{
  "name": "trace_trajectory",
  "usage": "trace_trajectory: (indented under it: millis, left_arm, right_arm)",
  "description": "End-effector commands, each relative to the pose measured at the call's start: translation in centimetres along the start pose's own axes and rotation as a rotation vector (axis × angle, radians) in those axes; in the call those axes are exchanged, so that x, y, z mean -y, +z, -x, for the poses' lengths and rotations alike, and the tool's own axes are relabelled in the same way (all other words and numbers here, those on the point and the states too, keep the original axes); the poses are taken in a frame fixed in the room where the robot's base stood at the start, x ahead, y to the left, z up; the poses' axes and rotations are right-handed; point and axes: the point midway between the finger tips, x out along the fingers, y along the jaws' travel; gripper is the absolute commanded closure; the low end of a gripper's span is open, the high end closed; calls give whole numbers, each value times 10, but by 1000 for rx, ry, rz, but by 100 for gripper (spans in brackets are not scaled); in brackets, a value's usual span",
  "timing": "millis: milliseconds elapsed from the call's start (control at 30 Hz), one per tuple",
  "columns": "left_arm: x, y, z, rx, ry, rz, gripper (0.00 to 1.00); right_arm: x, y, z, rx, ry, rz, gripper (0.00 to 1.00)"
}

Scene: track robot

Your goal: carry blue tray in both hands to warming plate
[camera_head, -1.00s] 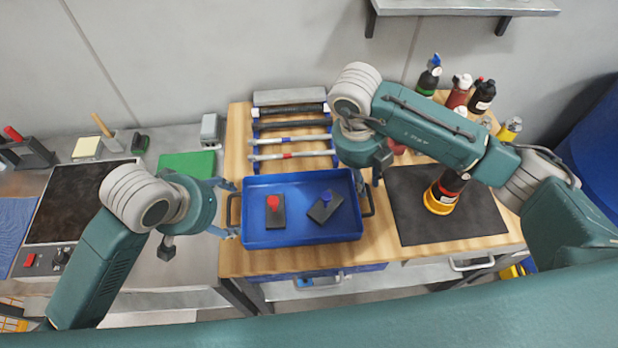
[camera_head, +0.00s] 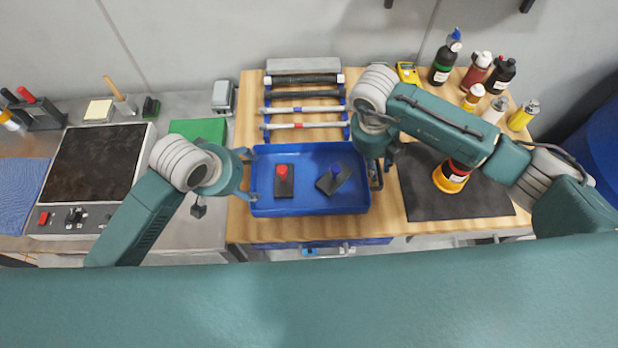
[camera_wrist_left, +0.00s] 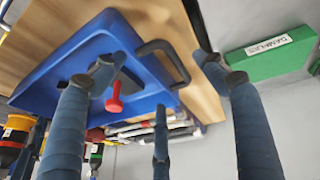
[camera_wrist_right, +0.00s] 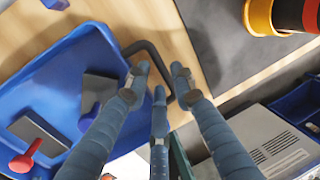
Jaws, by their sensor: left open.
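The blue tray (camera_head: 310,206) lies on the wooden bench top. It holds a block with a red knob (camera_head: 283,180) and a block with a blue knob (camera_head: 333,179). My left gripper (camera_head: 248,177) is at the tray's left end, its fingers apart; in the left wrist view the dark handle (camera_wrist_left: 165,48) shows between and beyond them. My right gripper (camera_wrist_right: 160,71) is at the right handle (camera_wrist_right: 150,50); its fingers are closer together, with the handle between them, and contact is unclear. The warming plate (camera_head: 95,165), dark-topped with a red switch, stands on the left counter.
A green box (camera_head: 198,130) lies behind my left gripper. A rack of rods (camera_head: 302,108) stands behind the tray. A dark mat (camera_head: 450,200) with a yellow-black container (camera_head: 450,178) lies to the right, several bottles behind it.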

Motion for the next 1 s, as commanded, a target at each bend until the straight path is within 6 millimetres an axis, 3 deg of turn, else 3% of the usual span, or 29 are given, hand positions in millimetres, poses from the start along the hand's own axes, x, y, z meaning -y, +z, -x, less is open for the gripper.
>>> trace_trajectory:
  millis: [200,633,733,767,933,1000]
  left_arm:
    - [-1,0,-26,0,1,-1,29]
    - [0,-1,-33,-2,1,-1,31]
    - [0,-1,-33,-2,1,-1,50]
    - [0,-1,-33,-1,1,-1,56]
    - [0,0,-33,-1,1,-2,90]
    - [0,0,-33,-1,1,-2,94]
  right_arm:
    - [0,0,-27,-2,-1,-1,76]
    - [0,0,-34,0,0,0,78]
    - [0,0,-34,0,0,0,98]
    - [0,0,-33,0,0,0,100]
    - [0,0,-33,1,0,0,100]
    - [0,0,-33,1,0,0,100]
